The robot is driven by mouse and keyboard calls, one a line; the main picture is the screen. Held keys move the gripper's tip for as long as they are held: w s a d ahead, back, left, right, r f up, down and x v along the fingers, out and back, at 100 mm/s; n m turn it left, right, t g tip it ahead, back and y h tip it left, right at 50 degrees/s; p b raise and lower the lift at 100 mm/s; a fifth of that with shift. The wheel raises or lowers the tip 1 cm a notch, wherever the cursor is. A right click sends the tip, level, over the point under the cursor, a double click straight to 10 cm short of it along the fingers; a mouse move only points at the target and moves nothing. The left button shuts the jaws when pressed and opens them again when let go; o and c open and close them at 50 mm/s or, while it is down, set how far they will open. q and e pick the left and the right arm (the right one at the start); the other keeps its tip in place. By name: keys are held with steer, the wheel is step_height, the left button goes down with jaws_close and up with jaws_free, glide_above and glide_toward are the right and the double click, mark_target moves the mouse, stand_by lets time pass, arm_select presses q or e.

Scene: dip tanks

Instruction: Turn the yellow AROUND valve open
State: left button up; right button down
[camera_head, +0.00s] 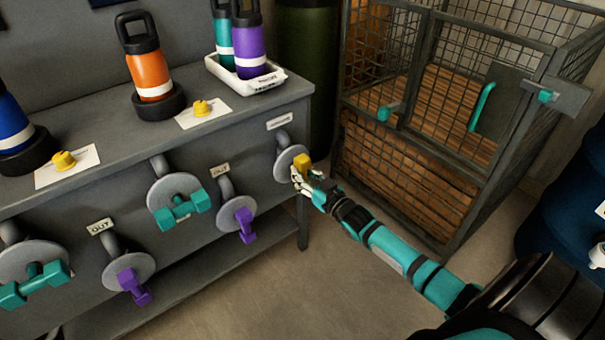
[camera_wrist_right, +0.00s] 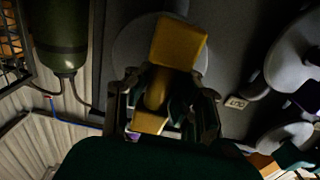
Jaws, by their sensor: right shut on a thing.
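The yellow valve handle (camera_head: 302,162) sits in front of a round grey plate (camera_head: 286,160) at the right end of the grey bench front. A small label (camera_head: 279,121), too small to read surely, is above it. My right gripper (camera_head: 308,177) is at the handle. In the right wrist view the yellow handle (camera_wrist_right: 178,45) stands between the fingers of my right gripper (camera_wrist_right: 160,95), which is shut on its narrow middle. Its wide ends show above and below the fingers. My left gripper is not in view.
Purple (camera_head: 244,224) and teal (camera_head: 179,209) valve handles stick out along the bench front to the left. Bottles, an orange one (camera_head: 150,75) among them, stand on top. A wire cage (camera_head: 440,120) stands to the right. The floor before the bench (camera_head: 290,290) is clear.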

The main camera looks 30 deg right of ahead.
steer(key=c, duration=1.2)
jaws_free()
steer(key=shift+o, duration=0.2)
steer(key=s, duration=1.2)
steer(key=shift+d, duration=0.45)
